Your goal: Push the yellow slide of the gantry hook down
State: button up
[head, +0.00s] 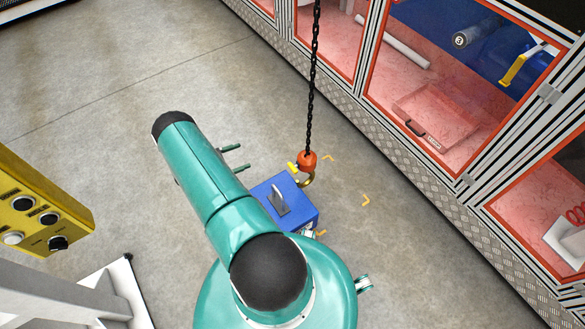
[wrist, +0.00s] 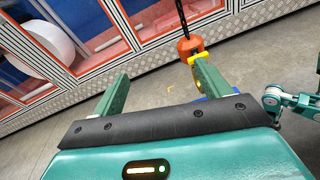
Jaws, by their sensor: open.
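The gantry hook hangs on a black chain, with an orange block (head: 307,160) and a brass-coloured hook below it. The yellow slide (head: 292,166) sticks out from the block's left side. In the wrist view the orange block (wrist: 188,46) and yellow slide (wrist: 200,57) show just past the tip of the right finger, which hides what lies below. My gripper (head: 244,157) is open and empty, with a gap between its fingers and the slide in the head view. In the wrist view my gripper (wrist: 160,72) has its two fingers wide apart.
A blue box (head: 287,200) with a grey lug on top stands on the floor under the hook. Yellow corner marks (head: 366,199) lie on the floor nearby. A red-framed glazed enclosure (head: 445,115) runs along the right. A yellow control box (head: 45,210) stands at left. Floor between is clear.

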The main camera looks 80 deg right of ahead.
aim_at(291, 169)
jog(key=s+a+f+n+h, duration=0.2)
jog(key=s+f+n, duration=0.1)
jog(key=s+f, duration=0.85)
jog(key=x, duration=0.8)
jog(key=f+x, duration=0.1)
jog(key=x, duration=0.4)
jog(key=shift+w+d, duration=0.25)
jog(key=shift+w, duration=0.15)
